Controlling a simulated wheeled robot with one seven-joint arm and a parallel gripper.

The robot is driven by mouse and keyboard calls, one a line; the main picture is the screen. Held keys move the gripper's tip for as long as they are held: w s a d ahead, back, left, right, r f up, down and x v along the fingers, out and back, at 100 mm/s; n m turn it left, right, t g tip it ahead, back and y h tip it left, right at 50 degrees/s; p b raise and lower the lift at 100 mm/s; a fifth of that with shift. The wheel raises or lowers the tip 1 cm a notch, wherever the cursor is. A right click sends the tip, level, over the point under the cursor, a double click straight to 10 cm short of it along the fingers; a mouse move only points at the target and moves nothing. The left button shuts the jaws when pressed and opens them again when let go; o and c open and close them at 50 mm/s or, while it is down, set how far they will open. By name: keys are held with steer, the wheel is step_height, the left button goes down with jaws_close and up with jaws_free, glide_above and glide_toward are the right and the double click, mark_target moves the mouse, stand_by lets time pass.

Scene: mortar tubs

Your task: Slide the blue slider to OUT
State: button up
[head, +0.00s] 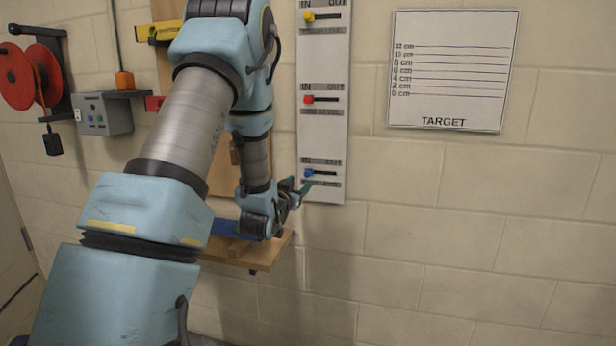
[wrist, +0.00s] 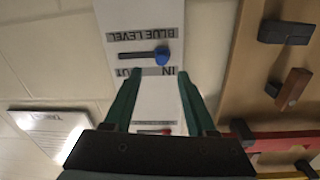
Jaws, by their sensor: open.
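The blue slider (head: 308,172) is the lowest of three on the white wall panel (head: 322,130). It stands at the left, IN end of its slot, with OUT to the right. The wrist view is turned over; there the blue slider (wrist: 162,56) is at the slot's right end, above the IN label. My gripper (head: 301,187) is by the panel's lower left edge, close to the blue slider. In the wrist view my gripper (wrist: 159,73) has its green fingers apart, with the blue slider just past the tips. Whether a finger touches it I cannot tell.
Yellow (head: 309,16) and red (head: 308,99) sliders are higher on the panel, both at IN. A wooden board with a shelf (head: 262,258) is left of the panel, partly behind my arm. A target sheet (head: 450,70) hangs at right; the wall below it is clear.

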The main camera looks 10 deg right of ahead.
mark_target(307, 175)
steer(key=p+x, duration=0.1)
steer(key=x, duration=0.4)
steer(key=shift+w+d, duration=0.1)
steer(key=shift+w, duration=0.3)
steer(key=shift+c, duration=0.3)
jaws_close()
steer(key=shift+d, duration=0.1)
stand_by(0.7)
